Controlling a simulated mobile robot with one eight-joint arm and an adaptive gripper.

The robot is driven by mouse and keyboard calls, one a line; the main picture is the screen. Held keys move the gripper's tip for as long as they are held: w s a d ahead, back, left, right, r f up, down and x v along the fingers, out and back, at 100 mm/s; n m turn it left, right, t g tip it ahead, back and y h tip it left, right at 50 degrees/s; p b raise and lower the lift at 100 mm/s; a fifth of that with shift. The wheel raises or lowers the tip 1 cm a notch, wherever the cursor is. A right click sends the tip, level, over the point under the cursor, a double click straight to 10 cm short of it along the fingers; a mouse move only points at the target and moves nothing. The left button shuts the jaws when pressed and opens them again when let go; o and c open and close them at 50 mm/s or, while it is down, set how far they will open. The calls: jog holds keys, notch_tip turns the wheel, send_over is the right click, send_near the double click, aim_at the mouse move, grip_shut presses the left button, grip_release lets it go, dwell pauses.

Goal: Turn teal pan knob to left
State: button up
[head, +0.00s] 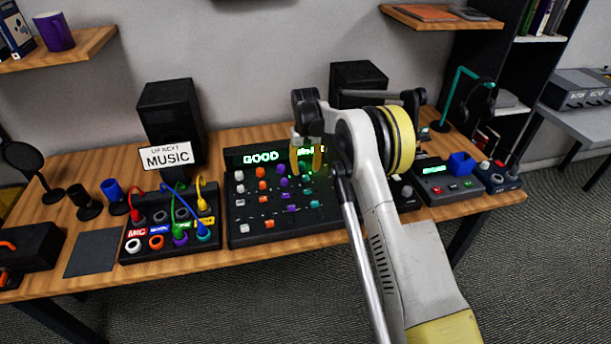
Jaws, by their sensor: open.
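The black mixer (240,228) lies in the middle of the wooden desk with columns of white, orange, purple and teal controls. A small teal control (314,204) shows low in the rightmost visible column. The teal pan knob cannot be made out clearly, as my gripper covers that upper right part of the panel. My gripper (306,171) is open, its two yellow fingers pointing down over the mixer's upper right. I cannot tell whether the fingers stand around a knob or above it. A lit display on the mixer reads "GOOD", its right part blocked.
A patch box (127,255) with coloured cables stands left of the mixer, below a "MUSIC" sign (167,156). Right are a small console (437,186) and a headphone stand (457,95). Speakers (170,105) stand behind. My arm hides the mixer's right side.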

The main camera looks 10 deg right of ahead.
notch_tip(320, 180, up, 8)
dwell(0.5)
jog(key=shift+r, duration=0.1)
notch_tip(320, 180, up, 12)
jog(key=t, duration=0.2)
send_over(306, 177)
jog(key=s, duration=0.7)
jog(key=s+r+t, duration=0.2)
jog(key=s+r, duration=0.5)
jog(key=s, duration=0.6)
jog(key=s+f+t, duration=0.1)
jog(key=s+f, duration=0.1)
jog(key=s, duration=0.8)
jog(key=s+f+t, duration=0.2)
jog(key=s+f, duration=0.1)
jog(key=s, duration=0.8)
jog(key=shift+s, duration=0.2)
